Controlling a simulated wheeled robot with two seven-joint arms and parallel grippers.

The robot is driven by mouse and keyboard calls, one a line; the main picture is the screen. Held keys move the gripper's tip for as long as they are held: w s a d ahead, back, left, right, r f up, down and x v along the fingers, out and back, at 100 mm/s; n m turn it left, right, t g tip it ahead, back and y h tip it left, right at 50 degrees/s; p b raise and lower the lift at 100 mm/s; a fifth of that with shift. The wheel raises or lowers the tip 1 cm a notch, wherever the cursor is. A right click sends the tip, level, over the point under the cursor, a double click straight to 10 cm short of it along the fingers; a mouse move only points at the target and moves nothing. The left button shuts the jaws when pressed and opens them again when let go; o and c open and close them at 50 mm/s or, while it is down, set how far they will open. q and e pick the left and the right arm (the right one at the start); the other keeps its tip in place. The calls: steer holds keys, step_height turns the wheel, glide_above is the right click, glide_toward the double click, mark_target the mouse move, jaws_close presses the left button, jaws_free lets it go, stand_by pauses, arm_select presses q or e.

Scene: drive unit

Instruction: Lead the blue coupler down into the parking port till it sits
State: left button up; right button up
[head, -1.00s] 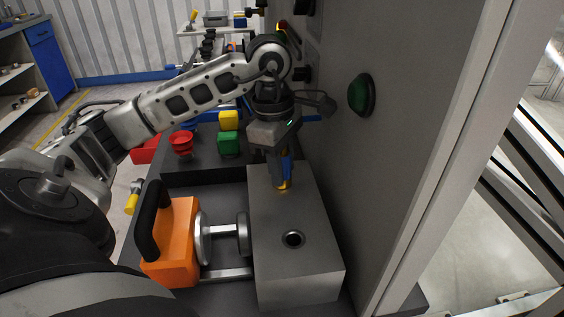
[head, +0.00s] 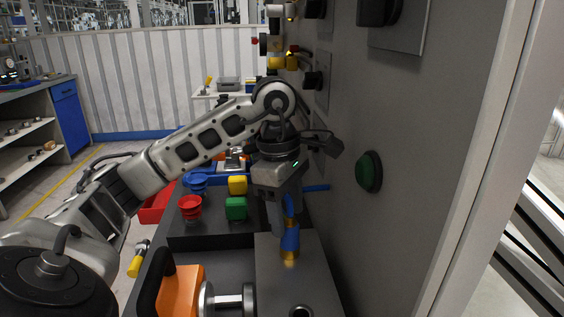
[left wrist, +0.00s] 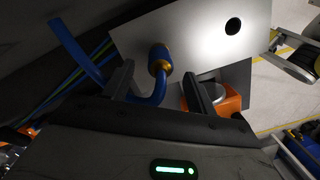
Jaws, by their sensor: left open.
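The blue coupler (head: 290,238) with brass-coloured rings stands on the far part of the grey block (head: 268,262), its lower end at the block's top face. How deep it sits is hidden. In the left wrist view the coupler (left wrist: 160,62) has a blue hose bending away from it. My left gripper (head: 283,212) points down over the coupler. In the left wrist view its open fingers (left wrist: 158,90) are on either side of the hose, with gaps visible. A second, empty round hole (left wrist: 233,25) shows in the block. My right gripper is not in view.
A grey wall panel with a green button (head: 369,171) rises close on the right. An orange-bodied part with a black handle (head: 182,292) lies left of the block. Red funnel-like (head: 189,206), green (head: 236,208) and yellow (head: 238,185) pieces stand behind.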

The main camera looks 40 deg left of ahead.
arm_select(q)
step_height(320, 180, up, 11)
steer(key=a+p, duration=0.1)
steer(key=p, duration=0.3)
steer(key=shift+s+f, duration=0.15)
steer(key=shift+s, duration=0.05)
steer(key=shift+a, duration=0.1)
